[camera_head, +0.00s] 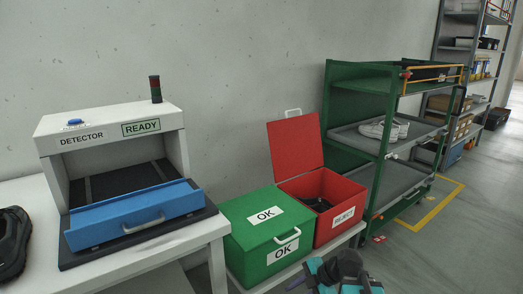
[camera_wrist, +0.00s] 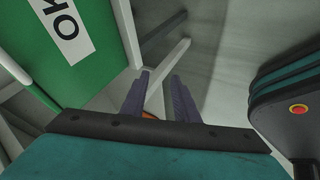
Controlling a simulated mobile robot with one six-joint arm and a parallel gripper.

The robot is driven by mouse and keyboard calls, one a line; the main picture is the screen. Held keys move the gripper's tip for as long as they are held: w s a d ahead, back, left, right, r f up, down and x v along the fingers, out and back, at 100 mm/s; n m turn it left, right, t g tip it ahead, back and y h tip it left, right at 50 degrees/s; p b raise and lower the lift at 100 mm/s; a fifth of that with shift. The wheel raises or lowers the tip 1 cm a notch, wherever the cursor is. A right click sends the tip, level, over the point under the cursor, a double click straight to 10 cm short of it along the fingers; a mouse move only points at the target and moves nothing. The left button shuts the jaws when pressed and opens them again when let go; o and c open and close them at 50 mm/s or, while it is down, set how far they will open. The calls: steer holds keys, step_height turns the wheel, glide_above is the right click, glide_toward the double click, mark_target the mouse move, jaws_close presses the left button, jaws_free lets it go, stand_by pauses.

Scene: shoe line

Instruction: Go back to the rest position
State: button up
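My gripper (camera_wrist: 162,77) shows in the wrist view with its two dark fingers apart and no object visible between them. A small orange patch shows near the finger bases, too small to identify. In the head view, teal and black parts of my arm are at the bottom edge, in front of the boxes. The green OK box (camera_head: 247,235) has its lid shut and also shows at the upper left of the wrist view (camera_wrist: 88,72). The red REJECT box (camera_head: 353,195) beside it has its lid raised, with something dark inside.
A detector (camera_head: 50,140) with a READY sign and a blue front panel (camera_head: 130,215) stands on the white table (camera_head: 170,256). A black shoe (camera_head: 12,243) is at the left edge. A green rack (camera_head: 345,90) holds white shoes (camera_head: 383,130).

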steer(key=s+a+f+m+g+h+p, duration=0.1)
steer(key=s+f+m+g+p, duration=0.15)
steer(key=s+f+p, duration=0.4)
steer(key=s+f+m+g+h+p, duration=0.1)
steer(key=s+f+m+g+p, duration=0.2)
steer(key=s, duration=0.6)
steer(key=s+d+f+m+g+h+p, duration=0.1)
steer(key=s+d+f+m+h+p, duration=0.1)
steer(key=s+m, duration=0.5)
steer(key=s+d+f+m+g+h+p, duration=0.1)
steer(key=s+d+f+m+h+p, duration=0.1)
steer(key=s+d+f+m, duration=0.3)
steer(key=s+f+m, duration=0.1)
steer(key=s+m, duration=0.2)
steer(key=m, duration=0.3)
steer(key=shift+s+h, duration=0.3)
steer(key=shift+h, duration=0.1)
